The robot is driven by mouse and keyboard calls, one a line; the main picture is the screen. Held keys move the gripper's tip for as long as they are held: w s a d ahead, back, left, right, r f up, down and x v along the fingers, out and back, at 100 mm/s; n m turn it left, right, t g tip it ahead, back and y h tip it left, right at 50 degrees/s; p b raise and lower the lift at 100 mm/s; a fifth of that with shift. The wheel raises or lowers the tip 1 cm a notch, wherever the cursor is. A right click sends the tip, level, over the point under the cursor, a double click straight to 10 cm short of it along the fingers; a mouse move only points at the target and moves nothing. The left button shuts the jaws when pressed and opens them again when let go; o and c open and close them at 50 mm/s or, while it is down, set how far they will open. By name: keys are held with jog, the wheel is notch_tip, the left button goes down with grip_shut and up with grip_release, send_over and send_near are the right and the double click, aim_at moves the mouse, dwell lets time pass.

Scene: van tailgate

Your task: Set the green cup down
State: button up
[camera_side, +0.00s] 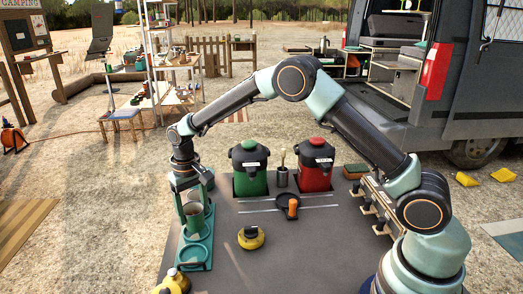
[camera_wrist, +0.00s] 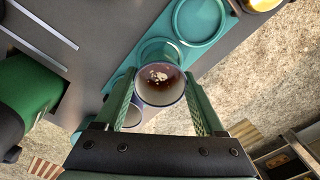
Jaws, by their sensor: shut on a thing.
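My gripper (camera_side: 193,208) points down over the teal tray at the left edge of the grey table. In the wrist view its two green fingers (camera_wrist: 161,105) are shut on a cup, taken as the green cup (camera_wrist: 158,86), from both sides. Its pale inside has brown liquid with light flecks, and it looks upright. In the side view the green cup (camera_side: 193,216) shows between the fingers, over the tray; I cannot tell whether its base touches. The teal tray (camera_side: 207,243) has round ringed places, the front one empty. A second cup (camera_wrist: 133,116) is partly hidden behind a finger.
A green jug (camera_side: 249,170) and a red jug (camera_side: 314,172) stand at the back of the table. A yellow round object (camera_side: 250,238) lies right of the tray, and another yellow item (camera_side: 174,281) is in front. An orange-handled item (camera_side: 292,208) lies mid-table. The front middle is clear.

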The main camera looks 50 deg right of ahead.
jog(key=shift+f, duration=0.8)
jog(key=shift+f, duration=0.15)
jog(key=o, duration=1.5)
jog(key=shift+c, duration=0.2)
notch_tip(320, 180, up, 12)
jog(key=s+d+r+t, duration=0.3)
jog(key=s+d+r, duration=0.2)
jog(key=s+r, duration=0.45)
jog(key=s+d+n+t, duration=0.1)
jog(key=s+d+t, duration=0.1)
jog(key=s, duration=1)
jog(key=shift+s+d+n+t, duration=0.3)
jog(key=shift+d, duration=0.6)
